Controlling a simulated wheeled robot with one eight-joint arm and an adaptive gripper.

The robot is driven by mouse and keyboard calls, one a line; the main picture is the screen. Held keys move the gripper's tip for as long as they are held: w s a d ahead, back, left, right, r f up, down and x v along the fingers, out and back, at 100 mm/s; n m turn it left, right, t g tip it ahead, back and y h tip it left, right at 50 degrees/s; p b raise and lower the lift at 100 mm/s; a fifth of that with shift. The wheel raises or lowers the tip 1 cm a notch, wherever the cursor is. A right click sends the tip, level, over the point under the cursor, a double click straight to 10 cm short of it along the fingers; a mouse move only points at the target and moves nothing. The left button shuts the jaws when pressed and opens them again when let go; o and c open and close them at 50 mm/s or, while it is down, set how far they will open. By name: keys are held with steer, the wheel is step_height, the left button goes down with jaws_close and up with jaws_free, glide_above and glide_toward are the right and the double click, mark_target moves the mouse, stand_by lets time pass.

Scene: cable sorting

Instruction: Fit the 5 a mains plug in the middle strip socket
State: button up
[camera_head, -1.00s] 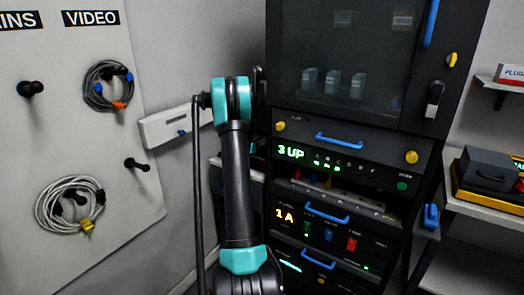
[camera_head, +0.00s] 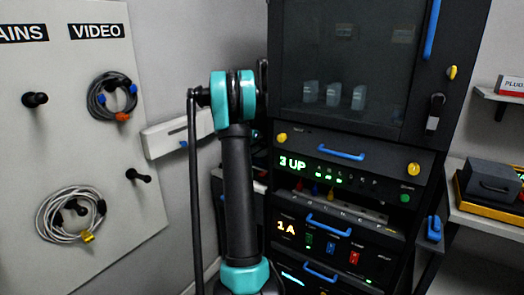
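My arm (camera_head: 240,190) rises in the middle of the view, with a teal joint (camera_head: 232,100) at its top. My gripper cannot be made out; the arm hides what lies behind it. A thin black rod or cable (camera_head: 196,200) runs straight down from the left of that joint; I cannot tell what it is. A long white box (camera_head: 165,137) is fixed to the wall left of the joint, with a small blue part on it. I cannot tell whether it is the socket strip. No 5 A mains plug can be picked out.
A tall black rack (camera_head: 345,150) with lit panels and blue handles stands right of my arm. A pegboard (camera_head: 75,150) at the left carries a dark cable coil (camera_head: 98,100) and a white cable coil (camera_head: 50,215). Shelving (camera_head: 480,215) with a dark case stands far right.

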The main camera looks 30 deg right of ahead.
step_height(320, 180, up, 11)
stand_by(0.9)
steer(key=shift+r, duration=0.1)
